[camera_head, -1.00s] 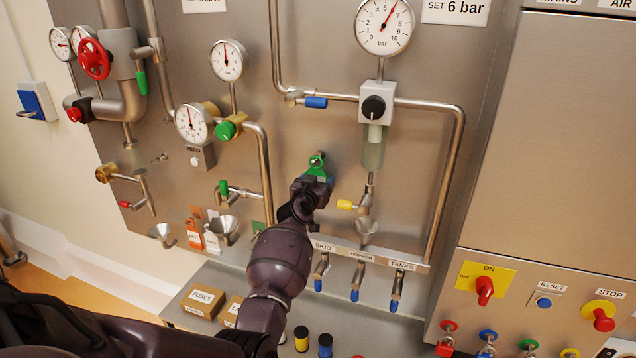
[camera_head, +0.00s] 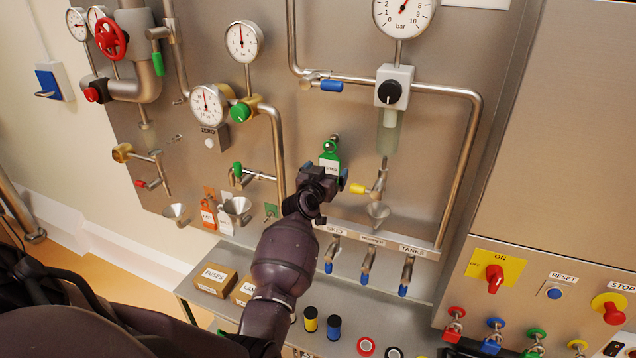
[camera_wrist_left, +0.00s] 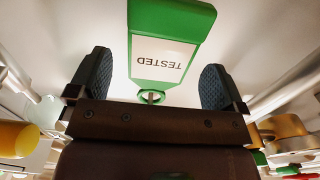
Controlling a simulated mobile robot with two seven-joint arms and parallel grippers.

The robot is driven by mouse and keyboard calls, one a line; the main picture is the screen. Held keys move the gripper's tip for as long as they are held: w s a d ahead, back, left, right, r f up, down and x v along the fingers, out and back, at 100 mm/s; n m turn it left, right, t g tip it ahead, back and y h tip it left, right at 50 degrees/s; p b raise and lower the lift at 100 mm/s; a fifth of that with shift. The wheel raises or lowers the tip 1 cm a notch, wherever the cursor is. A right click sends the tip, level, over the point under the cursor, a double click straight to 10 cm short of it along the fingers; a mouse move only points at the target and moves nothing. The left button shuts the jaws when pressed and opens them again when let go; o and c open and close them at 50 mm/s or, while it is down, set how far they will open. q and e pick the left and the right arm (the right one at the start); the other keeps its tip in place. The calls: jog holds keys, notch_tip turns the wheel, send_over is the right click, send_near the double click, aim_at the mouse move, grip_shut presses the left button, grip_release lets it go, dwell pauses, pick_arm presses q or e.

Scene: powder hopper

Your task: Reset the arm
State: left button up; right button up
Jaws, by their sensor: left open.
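My left gripper (camera_head: 325,178) is in front of the steel panel, just below and in front of a green tag (camera_head: 330,160) that hangs on a peg. In the left wrist view my left gripper (camera_wrist_left: 152,82) has its two dark fingers wide apart. The green tag (camera_wrist_left: 170,20), with a white "TESTED" label upside down, shows between and beyond the fingers. It appears free of both fingers. A small green ring (camera_wrist_left: 152,97) shows close to the gripper body. My right gripper is not in view.
A green-handled valve (camera_head: 238,172) is on the left. Labelled taps (camera_head: 367,262) sit below right. Boxes (camera_head: 215,278) stand on the shelf under my forearm.

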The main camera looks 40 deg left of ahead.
pick_arm(q)
jog(key=s+d+f+m+g+h, duration=0.1)
jog(key=s+d+f, duration=0.4)
jog(key=s, duration=0.7)
jog(key=s+d+f+m+g+h, duration=0.1)
jog(key=s+d+f+g, duration=0.1)
jog(key=s+d+f, duration=0.3)
jog(key=s+d+f+m+g+h, duration=0.1)
jog(key=s+d+f+g+h, duration=0.1)
jog(key=s+d+f, duration=0.4)
jog(key=s+f, duration=0.2)
jog(key=s, duration=0.5)
jog(key=s+f, duration=0.3)
jog(key=s, duration=0.4)
jog(key=shift+s+f+m+g, duration=0.15)
jog(key=shift+s+m+g, duration=0.15)
jog(key=shift+m, duration=0.1)
